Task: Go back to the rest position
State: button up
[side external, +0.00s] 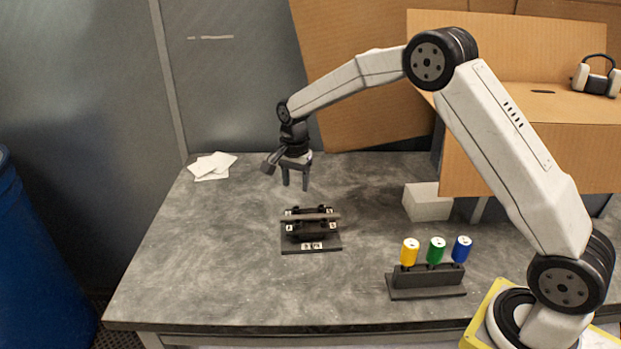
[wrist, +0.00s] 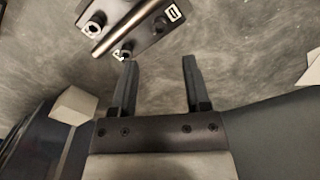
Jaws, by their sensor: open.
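My gripper (side external: 295,180) is open and empty. It points down above the table, a little behind and above a black fixture (side external: 325,248). A dark bar (side external: 312,217) lies across the top of the fixture, which carries small white labels. In the wrist view both fingers of my gripper (wrist: 159,85) are apart with only bare table between them. The bar (wrist: 125,28) and part of the fixture (wrist: 150,38) show beyond the fingertips, not touching them.
A black rack (side external: 428,292) holds yellow (side external: 410,252), green (side external: 436,250) and blue (side external: 461,249) cylinders at the front right. A white block (side external: 427,202) and a cardboard box (side external: 530,157) stand at the right. White sheets (side external: 211,166) lie back left. The table's front left is clear.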

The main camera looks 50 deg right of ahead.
jog(key=shift+r, duration=0.3)
jog(key=shift+s+r+n, duration=0.1)
jog(key=shift+s+n, duration=0.2)
jog(key=shift+s, duration=0.1)
jog(key=s+a+n+t, duration=0.2)
jog(key=s+n, duration=1.1)
jog(key=s, duration=1.2)
jog(key=shift+a+f+n+t, duration=0.2)
jog(key=shift+a+n+t, duration=0.1)
jog(key=shift+a+n, duration=0.15)
jog(key=shift+s, duration=0.1)
